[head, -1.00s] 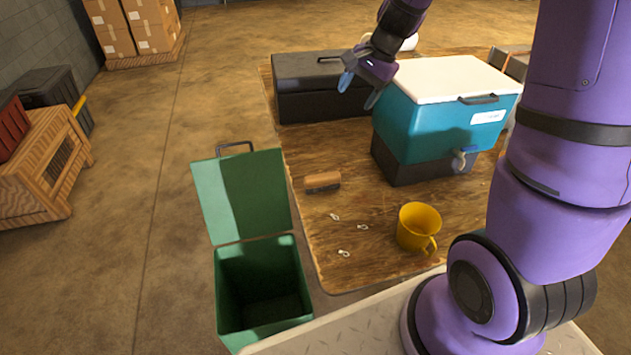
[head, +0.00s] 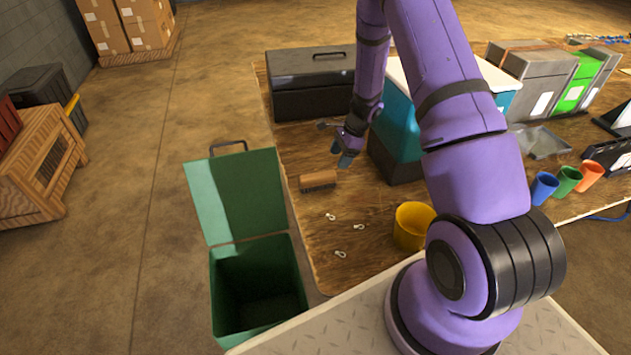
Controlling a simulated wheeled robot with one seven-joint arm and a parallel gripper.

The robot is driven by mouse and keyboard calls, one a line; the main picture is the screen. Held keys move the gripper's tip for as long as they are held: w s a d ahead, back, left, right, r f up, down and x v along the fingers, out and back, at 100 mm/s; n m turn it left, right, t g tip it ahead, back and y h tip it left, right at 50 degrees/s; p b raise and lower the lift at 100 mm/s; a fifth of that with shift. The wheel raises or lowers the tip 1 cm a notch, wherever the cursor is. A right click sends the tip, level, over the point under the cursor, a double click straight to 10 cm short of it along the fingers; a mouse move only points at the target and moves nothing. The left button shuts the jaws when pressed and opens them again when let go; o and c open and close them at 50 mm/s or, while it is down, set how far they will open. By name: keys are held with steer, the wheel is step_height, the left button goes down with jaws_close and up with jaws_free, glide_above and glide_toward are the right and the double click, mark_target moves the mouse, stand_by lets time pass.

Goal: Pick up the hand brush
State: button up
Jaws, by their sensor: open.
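The hand brush (head: 318,181) lies on the wooden table near its left edge, with a brown wooden back and a dark side below it. My gripper (head: 343,158) is above and slightly to the right of the brush, pointing down. Its fingers are open, and nothing shows between them. The gripper appears apart from the brush, though its exact height is hard to tell.
A green open-lidded bin (head: 258,290) stands left of the table (head: 300,235). A black case (head: 310,85) lies behind the brush, and a teal cooler (head: 397,115) stands to the right, partly hidden by my arm. A yellow mug (head: 413,226) and small metal pieces (head: 340,254) lie nearer.

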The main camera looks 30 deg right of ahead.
mark_target(329, 173)
steer(key=x, duration=1)
steer(key=shift+w+a+f, duration=0.2)
steer(key=shift+a, duration=0.15)
steer(key=c, duration=1.1)
